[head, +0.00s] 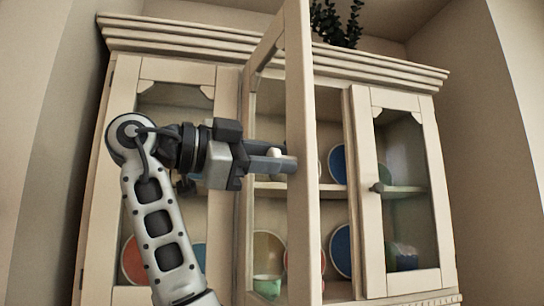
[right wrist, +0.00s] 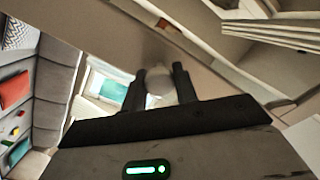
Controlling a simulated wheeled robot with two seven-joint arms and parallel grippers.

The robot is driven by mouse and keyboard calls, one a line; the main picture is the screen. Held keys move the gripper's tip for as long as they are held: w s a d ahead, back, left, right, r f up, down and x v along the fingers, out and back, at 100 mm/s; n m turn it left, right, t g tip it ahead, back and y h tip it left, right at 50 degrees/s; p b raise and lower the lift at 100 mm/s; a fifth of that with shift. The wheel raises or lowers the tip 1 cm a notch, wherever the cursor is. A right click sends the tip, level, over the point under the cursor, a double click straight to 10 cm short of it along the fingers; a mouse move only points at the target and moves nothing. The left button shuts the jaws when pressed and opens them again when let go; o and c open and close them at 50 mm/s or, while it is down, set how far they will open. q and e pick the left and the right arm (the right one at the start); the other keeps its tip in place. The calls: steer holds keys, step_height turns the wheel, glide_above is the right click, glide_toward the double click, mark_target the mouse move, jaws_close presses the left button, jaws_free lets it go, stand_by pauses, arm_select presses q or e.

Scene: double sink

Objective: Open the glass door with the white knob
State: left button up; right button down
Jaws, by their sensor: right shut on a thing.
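The glass door with the white knob (head: 301,110) is the middle door of the cream cabinet. It stands swung out towards me, seen nearly edge-on, and the middle shelves show behind it. The white knob (head: 274,153) is between the fingers of my right gripper (head: 275,160), against the door's frame. In the right wrist view the white knob (right wrist: 158,88) sits between the two dark fingertips (right wrist: 159,82), which are shut on it. My left gripper is not in view.
A closed glass door with a dark knob (head: 377,187) is on the right, and another glass door (head: 150,100) is on the left, partly behind my arm. Plates and a green cup (head: 267,286) stand on the shelves. A dark plant (head: 336,24) is on top.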

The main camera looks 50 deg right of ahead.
steer(key=c, duration=1.1)
jaws_free()
steer(key=p+v, duration=0.2)
steer(key=v, duration=1.4)
steer(key=shift+d+f, duration=0.1)
steer(key=shift+f, duration=0.05)
